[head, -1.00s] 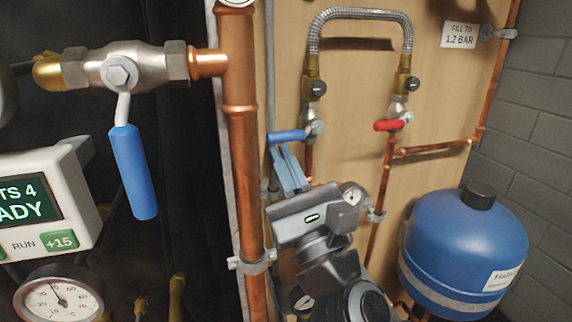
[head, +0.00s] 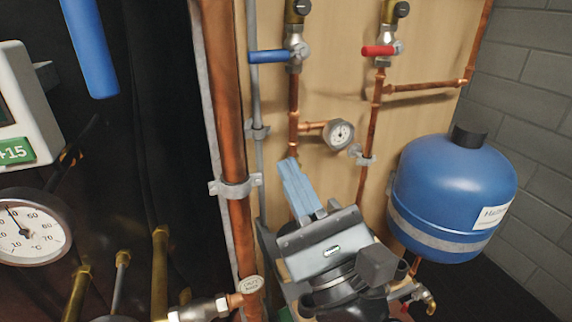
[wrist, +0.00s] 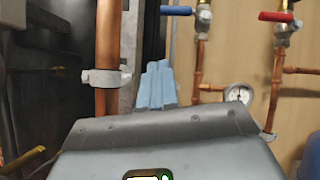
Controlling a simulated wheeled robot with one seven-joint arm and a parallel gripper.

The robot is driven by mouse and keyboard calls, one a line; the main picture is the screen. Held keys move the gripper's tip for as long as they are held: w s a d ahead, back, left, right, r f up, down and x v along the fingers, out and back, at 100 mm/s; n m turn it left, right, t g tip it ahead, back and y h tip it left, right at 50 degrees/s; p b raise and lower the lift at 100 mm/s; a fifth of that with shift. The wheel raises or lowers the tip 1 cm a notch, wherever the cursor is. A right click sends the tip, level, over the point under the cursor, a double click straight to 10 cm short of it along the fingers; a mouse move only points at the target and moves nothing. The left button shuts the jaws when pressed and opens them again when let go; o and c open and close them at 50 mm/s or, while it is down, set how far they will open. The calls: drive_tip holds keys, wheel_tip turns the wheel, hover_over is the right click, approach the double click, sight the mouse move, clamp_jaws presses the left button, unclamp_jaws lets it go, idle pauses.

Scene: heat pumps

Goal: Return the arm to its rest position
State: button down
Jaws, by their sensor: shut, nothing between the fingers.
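My gripper (head: 299,188) is in the lower middle of the head view, with its light blue fingers together and nothing between them. The fingers point up and a little left, in front of the wooden board (head: 335,90). The gripper is below the blue-handled valve (head: 270,56) and the red-handled valve (head: 380,50). It looks clear of both handles.
A blue expansion tank (head: 452,190) stands right of my arm. The vertical copper pipe (head: 226,100) is close on the left. A small gauge (head: 340,133) is on the board behind the fingers. At far left are a large dial (head: 30,228) and a hanging blue lever (head: 88,45).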

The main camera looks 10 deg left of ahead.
idle(0.3)
drive_tip(key=s+d+f+n+h, duration=0.4)
drive_tip(key=s+d+f+h, duration=0.1)
drive_tip(key=d+f, duration=0.35)
drive_tip(key=s+d+f+n+h, duration=0.4)
drive_tip(key=s+d+f+h, duration=0.15)
drive_tip(key=d+f, duration=0.35)
drive_tip(key=s+d+f+n+g+h, duration=0.1)
drive_tip(key=s+d+f+n+h, duration=0.25)
drive_tip(key=s+d+n, duration=0.35)
drive_tip(key=s+d+r+n+g+h, duration=0.1)
drive_tip(key=s+d+n, duration=0.1)
drive_tip(key=s+n, duration=0.45)
drive_tip(key=s+d+r+n+g+h, duration=0.1)
drive_tip(key=s+d+r+n, duration=0.15)
drive_tip(key=s, duration=0.75)
wheel_tip(320, 180, up, 15)
drive_tip(key=p, duration=1.6)
drive_tip(key=shift+a+r+n, duration=0.2)
drive_tip(key=shift+a+n, duration=0.05)
drive_tip(key=shift+n, duration=0.05)
